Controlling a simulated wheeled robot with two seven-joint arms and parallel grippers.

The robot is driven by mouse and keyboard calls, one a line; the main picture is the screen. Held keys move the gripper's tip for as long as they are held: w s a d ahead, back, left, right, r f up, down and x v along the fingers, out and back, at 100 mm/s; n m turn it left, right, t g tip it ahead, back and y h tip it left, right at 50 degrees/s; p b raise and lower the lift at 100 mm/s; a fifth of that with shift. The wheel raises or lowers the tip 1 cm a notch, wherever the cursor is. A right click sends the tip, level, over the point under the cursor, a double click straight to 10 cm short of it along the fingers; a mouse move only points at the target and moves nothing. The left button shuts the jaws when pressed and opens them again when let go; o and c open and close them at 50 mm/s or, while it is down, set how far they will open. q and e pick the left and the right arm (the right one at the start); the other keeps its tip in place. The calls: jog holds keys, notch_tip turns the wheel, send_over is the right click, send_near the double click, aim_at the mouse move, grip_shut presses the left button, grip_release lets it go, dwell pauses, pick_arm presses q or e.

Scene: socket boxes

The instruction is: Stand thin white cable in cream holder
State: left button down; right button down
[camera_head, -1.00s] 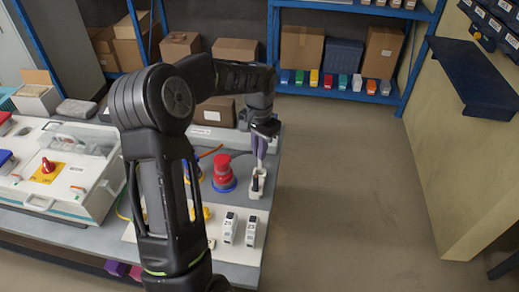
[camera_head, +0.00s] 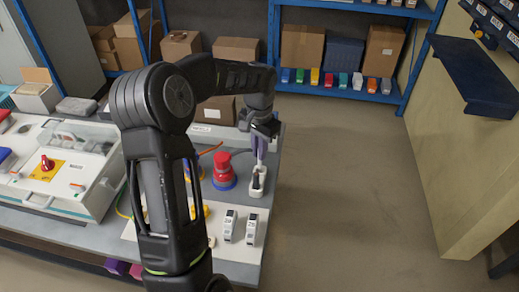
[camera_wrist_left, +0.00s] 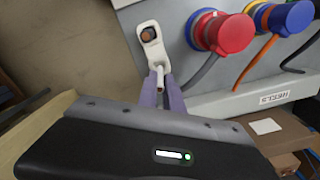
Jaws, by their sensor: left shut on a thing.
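The cream holder (camera_head: 257,184) stands near the right edge of the grey table, with a dark part showing in it. It also shows in the left wrist view (camera_wrist_left: 151,48), with a dark round opening or insert at its end. My left gripper (camera_head: 261,152) reaches down over the holder's far side. In the left wrist view its two purple-grey fingers (camera_wrist_left: 162,90) are shut on the thin white cable (camera_wrist_left: 159,76), of which a short piece shows. The cable's end lies close to the holder; I cannot tell whether it is inside. My right gripper is not in view.
A red plug (camera_head: 222,172) stands just left of the holder. Two small white blocks (camera_head: 240,227) stand in front of it. A white case (camera_head: 62,165) fills the table's left. Floor right of the table is clear; a blue shelf (camera_head: 345,94) stands behind.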

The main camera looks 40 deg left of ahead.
aim_at(260, 168)
pick_arm(q)
jog(key=shift+f+b, duration=0.5)
jog(key=shift+f, duration=0.4)
jog(key=shift+f, duration=0.15)
jog(key=shift+f+b, duration=0.7)
jog(key=shift+f, duration=0.15)
jog(key=c, duration=1.4)
grip_release()
notch_tip(260, 168, up, 8)
jog(key=shift+f+b, duration=0.1)
jog(key=shift+b, duration=0.35)
